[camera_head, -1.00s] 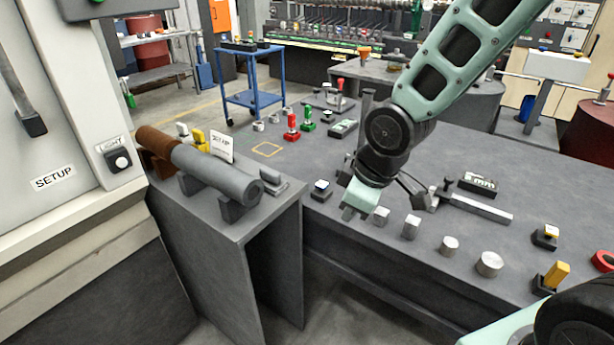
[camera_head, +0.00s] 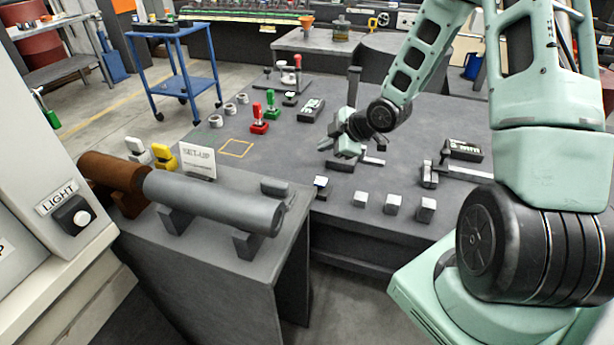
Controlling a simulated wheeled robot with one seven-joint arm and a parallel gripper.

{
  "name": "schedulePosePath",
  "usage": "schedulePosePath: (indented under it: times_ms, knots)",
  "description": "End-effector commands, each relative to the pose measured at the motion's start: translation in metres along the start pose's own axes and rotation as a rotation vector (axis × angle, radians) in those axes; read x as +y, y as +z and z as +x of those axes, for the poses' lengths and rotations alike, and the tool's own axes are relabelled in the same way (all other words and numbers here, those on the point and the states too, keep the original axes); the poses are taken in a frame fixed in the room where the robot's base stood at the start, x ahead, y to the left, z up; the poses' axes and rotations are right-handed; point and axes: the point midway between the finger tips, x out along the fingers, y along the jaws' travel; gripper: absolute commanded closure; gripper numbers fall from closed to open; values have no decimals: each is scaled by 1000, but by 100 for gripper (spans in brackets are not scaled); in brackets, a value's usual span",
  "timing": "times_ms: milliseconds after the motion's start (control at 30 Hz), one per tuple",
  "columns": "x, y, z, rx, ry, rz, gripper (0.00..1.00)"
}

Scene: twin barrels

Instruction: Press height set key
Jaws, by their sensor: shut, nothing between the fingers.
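My gripper (camera_head: 331,154) is shut and empty. It hangs over the grey bench, close to the foot of a dark upright post (camera_head: 353,86), which looks like a height gauge. The gripper and wrist hide part of that foot. A small dark block with a pale key top (camera_head: 320,182) sits at the bench's near edge, just below and left of the gripper in the picture, apart from it. No key label for height set is readable, so I cannot tell for sure which key it is.
Several metal blocks (camera_head: 393,203) line the bench's near edge. A display box (camera_head: 464,150) lies at the right. Red (camera_head: 259,116) and green (camera_head: 272,103) handled pieces stand behind left.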

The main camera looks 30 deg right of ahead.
Motion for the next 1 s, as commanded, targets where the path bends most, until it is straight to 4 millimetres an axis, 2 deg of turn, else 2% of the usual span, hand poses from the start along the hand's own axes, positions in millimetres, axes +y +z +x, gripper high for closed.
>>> schedulePosePath:
  times_ms: [467,667,1000]
  knots:
    - [-3,3,4,0,0,0,100]
    - [-12,12,16,0,0,0,100]
    - [-36,36,49,-1,0,0,100]
